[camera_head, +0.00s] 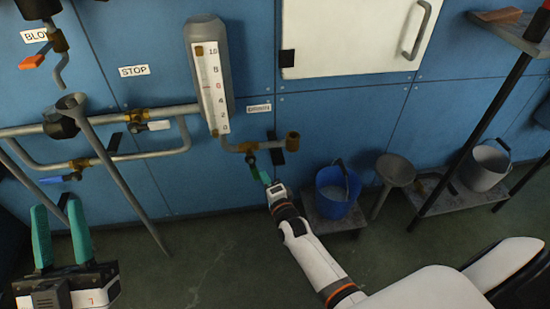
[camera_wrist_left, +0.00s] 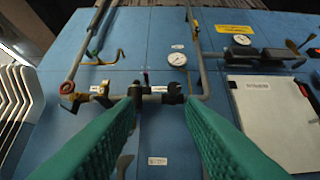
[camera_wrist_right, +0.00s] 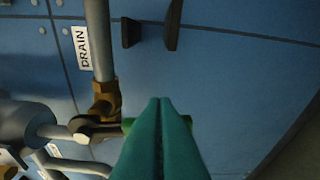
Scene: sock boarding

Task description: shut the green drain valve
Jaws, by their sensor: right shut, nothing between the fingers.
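The drain valve is a brass fitting (camera_head: 248,147) on a short pipe under the sight gauge in the head view. Its brass body (camera_wrist_right: 103,100) also shows in the right wrist view, near the DRAIN label (camera_wrist_right: 83,47). A small green lever end (camera_wrist_right: 128,125) shows beside the fingers; the rest of the lever's grip is hidden behind them. The lever looks roughly crosswise to the pipe there. My right gripper (camera_head: 255,164) is shut and empty, its fingertips (camera_wrist_right: 160,101) right beside the lever; contact cannot be told. My left gripper (camera_head: 58,205) is open and empty, at lower left.
The tall gauge (camera_head: 210,80) stands above the valve. An orange (camera_head: 32,61), a white (camera_head: 159,126) and a blue lever (camera_head: 72,177) are on the pipes to the left. A blue bucket (camera_head: 337,192) and a grey funnel (camera_head: 394,170) stand right of my right gripper.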

